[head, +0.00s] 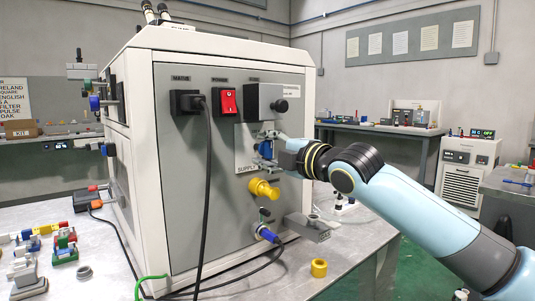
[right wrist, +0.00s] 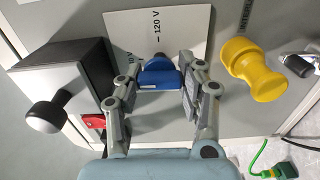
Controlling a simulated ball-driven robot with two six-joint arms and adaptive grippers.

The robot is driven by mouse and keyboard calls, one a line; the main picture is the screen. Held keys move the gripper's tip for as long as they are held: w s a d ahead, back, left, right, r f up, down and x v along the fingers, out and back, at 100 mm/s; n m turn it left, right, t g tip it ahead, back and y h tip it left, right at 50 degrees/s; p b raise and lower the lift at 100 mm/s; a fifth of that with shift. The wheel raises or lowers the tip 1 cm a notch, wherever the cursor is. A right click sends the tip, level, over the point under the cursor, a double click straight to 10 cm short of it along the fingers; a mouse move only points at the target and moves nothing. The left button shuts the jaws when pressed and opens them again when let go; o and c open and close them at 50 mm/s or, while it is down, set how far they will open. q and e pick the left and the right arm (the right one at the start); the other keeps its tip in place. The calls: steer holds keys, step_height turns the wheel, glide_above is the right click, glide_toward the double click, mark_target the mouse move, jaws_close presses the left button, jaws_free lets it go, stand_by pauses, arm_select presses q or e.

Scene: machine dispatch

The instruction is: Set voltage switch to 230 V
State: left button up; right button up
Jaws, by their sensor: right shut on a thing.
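The voltage switch is a blue knob (right wrist: 160,74) on a white label plate (right wrist: 198,32) on the machine's grey front panel (head: 185,215). In the right wrist view the plate reads "120 V" beside the knob; no 230 V mark is visible there. My right gripper (right wrist: 158,88) has its two fingers on either side of the knob and is shut on it. In the head view the knob (head: 265,150) is partly hidden by my right gripper (head: 273,149). My left gripper is not in view.
Close around the knob are a black box with a round knob (head: 281,105), a yellow knob (head: 263,189) and a red power switch (head: 228,101). A black cable (head: 208,190) hangs down the panel. Small coloured parts (head: 64,246) lie on the table at left.

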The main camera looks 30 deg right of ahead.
mark_target(270, 151)
steer(key=shift+f+n, duration=0.1)
steer(key=shift+n, duration=0.2)
steer(key=o, duration=1.2)
steer(key=shift+s, duration=0.1)
steer(key=s, duration=0.6)
steer(key=shift+s+d, duration=0.1)
steer(key=shift+d, duration=0.2)
steer(key=shift+s, duration=0.55)
